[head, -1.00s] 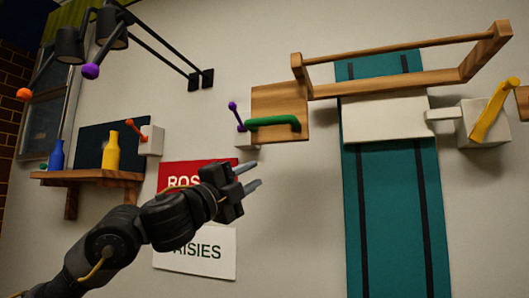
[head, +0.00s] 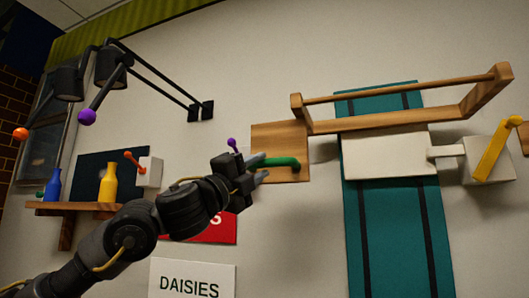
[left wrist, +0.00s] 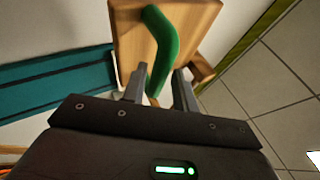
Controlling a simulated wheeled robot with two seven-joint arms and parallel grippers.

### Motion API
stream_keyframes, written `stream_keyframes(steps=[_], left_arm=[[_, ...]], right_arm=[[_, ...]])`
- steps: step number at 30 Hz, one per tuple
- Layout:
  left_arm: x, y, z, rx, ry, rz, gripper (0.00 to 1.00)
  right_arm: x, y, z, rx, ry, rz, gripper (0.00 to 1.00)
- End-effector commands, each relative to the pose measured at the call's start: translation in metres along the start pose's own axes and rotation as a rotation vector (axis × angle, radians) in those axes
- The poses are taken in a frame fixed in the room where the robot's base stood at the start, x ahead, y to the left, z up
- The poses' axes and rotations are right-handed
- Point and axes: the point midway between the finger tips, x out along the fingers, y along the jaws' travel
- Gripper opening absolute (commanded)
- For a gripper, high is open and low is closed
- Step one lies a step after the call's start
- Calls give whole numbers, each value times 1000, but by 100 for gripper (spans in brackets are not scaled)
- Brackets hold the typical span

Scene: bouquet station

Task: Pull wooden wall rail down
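The wooden wall rail (head: 402,83) is a long round bar between two wooden end pieces above a wooden shelf board (head: 400,112), high on the wall. A square wooden panel (head: 279,135) at its left end bears a green handle (head: 284,162). My left gripper (head: 263,169) is at the left end of this handle. In the left wrist view, its two fingers (left wrist: 160,92) are apart, with the lower end of the green handle (left wrist: 163,45) between them. Gaps show beside the handle, so the fingers do not look closed on it. My right gripper is not in view.
A white box (head: 388,152) with a yellow lever (head: 495,150) sits below the rail, over a teal panel (head: 400,230). A bottle shelf (head: 75,208), a lamp with a purple knob (head: 87,117), and a DAISIES sign (head: 190,280) are at left.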

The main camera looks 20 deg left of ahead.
Motion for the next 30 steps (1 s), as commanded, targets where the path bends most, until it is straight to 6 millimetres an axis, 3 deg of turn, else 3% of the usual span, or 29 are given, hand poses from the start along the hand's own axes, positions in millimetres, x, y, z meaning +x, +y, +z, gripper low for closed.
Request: stream_keyframes(steps=[1, 6, 17, 24, 30], left_arm=[[10, -3, 1, 0, 0, 2, 29], [25, -2, 1, 0, -1, 1, 29], [28, 0, 0, 1, -1, 0, 29], [27, 0, 0, 1, -1, 0, 0], [27, 1, 0, 1, -1, 1, 0]], right_arm=[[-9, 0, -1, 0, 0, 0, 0], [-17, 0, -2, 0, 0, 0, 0], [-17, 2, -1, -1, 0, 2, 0], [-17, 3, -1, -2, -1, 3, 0], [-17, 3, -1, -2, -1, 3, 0]])
